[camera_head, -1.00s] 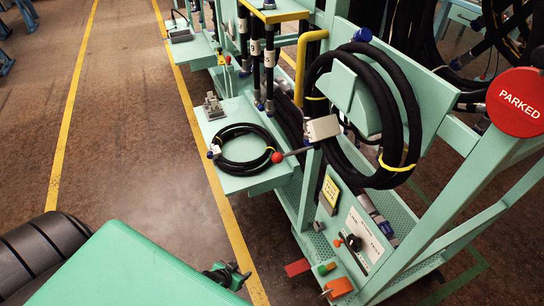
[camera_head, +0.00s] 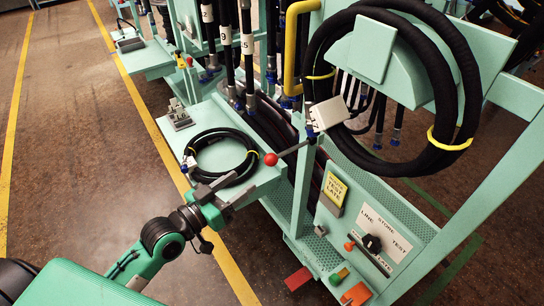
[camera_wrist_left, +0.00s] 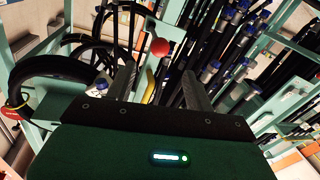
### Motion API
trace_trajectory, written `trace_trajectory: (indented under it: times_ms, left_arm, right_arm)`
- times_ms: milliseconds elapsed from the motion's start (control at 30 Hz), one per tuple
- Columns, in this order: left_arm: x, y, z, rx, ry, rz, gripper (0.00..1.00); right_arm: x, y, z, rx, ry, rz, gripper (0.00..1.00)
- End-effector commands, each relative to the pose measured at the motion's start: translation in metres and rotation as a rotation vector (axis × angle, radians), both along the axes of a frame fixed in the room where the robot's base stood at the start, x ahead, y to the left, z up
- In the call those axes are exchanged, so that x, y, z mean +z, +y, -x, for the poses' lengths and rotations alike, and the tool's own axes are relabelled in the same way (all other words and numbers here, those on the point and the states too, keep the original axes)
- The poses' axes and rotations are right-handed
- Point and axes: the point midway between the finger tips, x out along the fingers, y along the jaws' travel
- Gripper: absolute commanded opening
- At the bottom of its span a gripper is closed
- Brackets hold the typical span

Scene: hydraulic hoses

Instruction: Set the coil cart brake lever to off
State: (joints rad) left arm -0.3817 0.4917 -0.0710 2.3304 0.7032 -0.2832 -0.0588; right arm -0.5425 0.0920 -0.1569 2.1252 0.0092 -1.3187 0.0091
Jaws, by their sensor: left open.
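A lever with a red ball knob (camera_head: 270,159) sticks out to the left from the green cart's frame, its thin dark rod slanting up to the right. The knob also shows in the left wrist view (camera_wrist_left: 160,46), just beyond the gap between my fingertips. My left gripper (camera_head: 246,181) is open and empty, its two fingers pointing toward the knob from the lower left, apart from it. In the left wrist view my left gripper (camera_wrist_left: 158,70) has its fingers spread wide. My right gripper is not in view. No off marking is readable by the lever.
A coiled black hose (camera_head: 222,133) lies on the green shelf (camera_head: 258,181) beside the knob. A large hose coil (camera_head: 466,100) hangs at the right. A panel with a dark selector knob (camera_head: 372,243) sits below. Upright hoses stand behind. Open floor lies at the left.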

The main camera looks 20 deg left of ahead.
Motion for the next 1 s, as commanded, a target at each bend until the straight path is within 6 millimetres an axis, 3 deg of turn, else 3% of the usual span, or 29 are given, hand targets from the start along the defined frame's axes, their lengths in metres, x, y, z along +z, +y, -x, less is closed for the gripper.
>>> trace_trajectory:
  times_ms: [700,1000]
  left_arm:
    - [0.001,-0.047,-0.095,0.002,-0.001,0.002,0.53]
    - [0.0,-0.059,-0.118,0.002,0.001,-0.002,0.53]
  right_arm:
    - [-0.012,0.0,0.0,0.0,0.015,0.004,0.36]
    - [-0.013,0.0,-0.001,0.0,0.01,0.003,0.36]
